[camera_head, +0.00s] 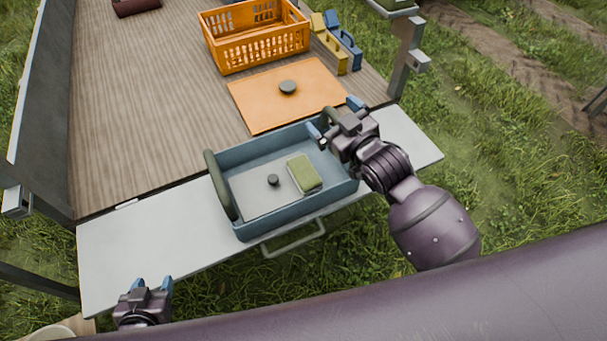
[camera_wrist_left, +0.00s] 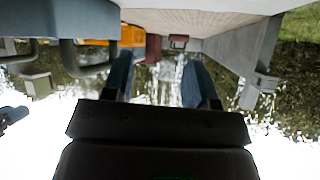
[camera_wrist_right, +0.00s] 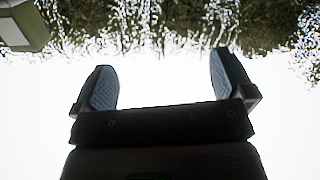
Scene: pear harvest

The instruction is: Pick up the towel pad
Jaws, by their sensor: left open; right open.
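The towel pad looks to be the small green pad with a pale edge (camera_head: 304,173), lying in the right half of a blue tray (camera_head: 238,158). The tray has dark green end handles and stands on the pale tailgate. My right gripper (camera_head: 335,118) is open and empty, at the tray's far right corner by its handle, beyond the pad. It also shows open in the right wrist view (camera_wrist_right: 163,85). My left gripper (camera_head: 152,284) is open and empty near the tailgate's front left corner, well left of the tray. The left wrist view (camera_wrist_left: 160,78) shows its fingers apart.
A dark round knob (camera_head: 273,180) is in the tray, left of the pad. An orange board (camera_head: 250,108) with a dark disc and an orange crate (camera_head: 258,51) lie behind. Yellow and blue blocks (camera_head: 346,50) stand right of the crate. The tailgate's left part (camera_head: 150,240) is clear.

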